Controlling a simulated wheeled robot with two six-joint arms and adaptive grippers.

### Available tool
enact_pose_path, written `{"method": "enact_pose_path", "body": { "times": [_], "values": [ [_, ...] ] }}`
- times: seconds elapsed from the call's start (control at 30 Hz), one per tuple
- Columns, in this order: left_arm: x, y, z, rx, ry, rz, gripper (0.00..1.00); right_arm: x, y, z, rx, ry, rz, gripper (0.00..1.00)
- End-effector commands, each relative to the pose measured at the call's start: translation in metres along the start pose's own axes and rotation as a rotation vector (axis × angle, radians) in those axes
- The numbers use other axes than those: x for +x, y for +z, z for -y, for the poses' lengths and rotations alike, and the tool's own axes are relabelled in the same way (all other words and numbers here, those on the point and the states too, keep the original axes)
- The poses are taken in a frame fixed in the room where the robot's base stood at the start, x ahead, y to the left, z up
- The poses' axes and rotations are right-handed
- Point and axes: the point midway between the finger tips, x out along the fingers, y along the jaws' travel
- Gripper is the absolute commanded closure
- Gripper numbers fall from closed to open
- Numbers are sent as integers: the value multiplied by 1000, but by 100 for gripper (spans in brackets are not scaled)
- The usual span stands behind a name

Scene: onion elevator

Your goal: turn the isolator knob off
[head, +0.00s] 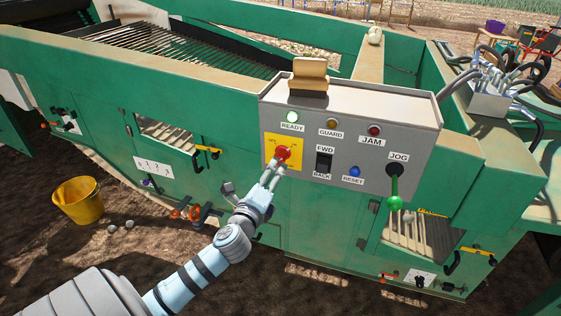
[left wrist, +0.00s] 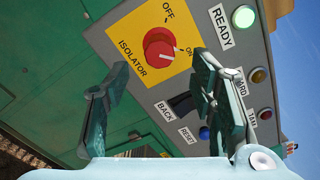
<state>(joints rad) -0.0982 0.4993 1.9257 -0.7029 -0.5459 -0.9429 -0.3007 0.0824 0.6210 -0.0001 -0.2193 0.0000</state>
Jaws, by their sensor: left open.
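The red isolator knob (head: 283,153) sits on a yellow plate (head: 270,140) at the left of the grey control box. In the left wrist view the knob (left wrist: 159,48) shows a white mark on its right side, towards the ON label; the OFF label is above it. My left gripper (head: 271,174) is open, just in front of and below the knob in the head view. In the left wrist view its two fingers (left wrist: 161,75) stand apart, with the knob beyond the gap between them. I see no contact with the knob. My right gripper is out of view.
The control box (head: 350,105) carries a lit green READY lamp (head: 292,117), a black FWD/BACK switch (head: 323,164), a blue RESET button (head: 355,171) and a green-tipped JOG lever (head: 395,190). A yellow bucket (head: 78,201) stands on the ground at left.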

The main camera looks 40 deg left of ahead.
Motion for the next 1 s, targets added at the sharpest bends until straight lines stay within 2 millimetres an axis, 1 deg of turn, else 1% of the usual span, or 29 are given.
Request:
{"method": "enact_pose_path", "body": {
  "times": [0.03, 0.1, 0.2, 0.3, 0.43, 0.63, 0.67, 0.93, 0.97, 1.0],
  "values": [
    [15, 0, -1, -3, 1, 3, 49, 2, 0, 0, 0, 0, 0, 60],
    [34, -1, -1, -5, 1, 2, 49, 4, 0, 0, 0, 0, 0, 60],
    [56, -1, -1, -5, 1, 0, 49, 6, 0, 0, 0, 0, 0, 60],
    [69, -1, -1, -4, 2, 0, 49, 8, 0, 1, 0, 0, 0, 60],
    [77, -2, -1, -4, 1, -2, 49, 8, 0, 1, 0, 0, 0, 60],
    [78, -2, -1, -4, 2, -3, 49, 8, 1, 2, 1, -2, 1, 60],
    [78, -2, -1, -4, 2, -3, 51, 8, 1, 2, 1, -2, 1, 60],
    [77, -2, -1, -5, 2, -3, 94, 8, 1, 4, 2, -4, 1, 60],
    [77, -2, -1, -5, 2, -3, 98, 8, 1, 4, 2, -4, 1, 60],
    [77, -2, -1, -5, 2, -3, 98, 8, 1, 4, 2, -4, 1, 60]
  ]
}}
